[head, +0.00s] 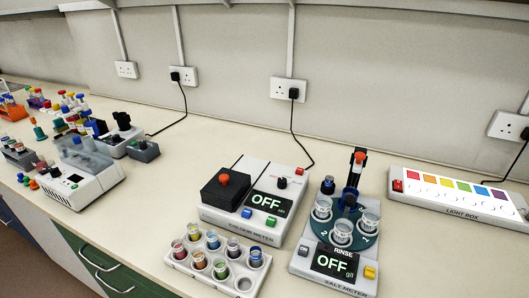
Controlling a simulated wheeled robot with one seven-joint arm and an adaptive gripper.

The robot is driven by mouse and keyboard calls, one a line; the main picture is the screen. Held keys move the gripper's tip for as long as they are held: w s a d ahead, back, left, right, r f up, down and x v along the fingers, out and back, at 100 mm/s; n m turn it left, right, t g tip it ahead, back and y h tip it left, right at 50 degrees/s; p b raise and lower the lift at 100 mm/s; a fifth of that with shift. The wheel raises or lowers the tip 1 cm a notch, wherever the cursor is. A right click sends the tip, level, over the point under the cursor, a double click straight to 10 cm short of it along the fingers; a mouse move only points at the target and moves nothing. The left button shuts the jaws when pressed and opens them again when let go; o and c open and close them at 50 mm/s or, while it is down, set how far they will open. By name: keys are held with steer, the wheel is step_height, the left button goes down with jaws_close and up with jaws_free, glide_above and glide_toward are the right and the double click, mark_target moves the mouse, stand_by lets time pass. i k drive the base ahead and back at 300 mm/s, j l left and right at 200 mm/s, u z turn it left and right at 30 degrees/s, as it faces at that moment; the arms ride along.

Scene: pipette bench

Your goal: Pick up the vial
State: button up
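A white rack (208,283) stands on the bench in front of the colour meter. It holds several small vials with coloured contents, upright in two rows. A red-toned vial (179,250) is at the left end of the front row, and a blue one (255,258) is at the right end of the back row. The front-right hole (244,284) of the rack looks empty. I cannot tell which vial is meant. My gripper is not in view.
The colour meter (282,226), reading OFF, stands behind the rack. The salt meter (299,262), with clear cups on a turntable and a tall post, is to its right. A light box (400,203) is far right. Racks and a grey-white machine (95,185) crowd the left; bench between is clear.

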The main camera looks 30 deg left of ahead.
mark_target(177, 245)
steer(key=u, duration=1.6)
steer(key=k, duration=0.25)
steer(key=l+u, duration=0.05)
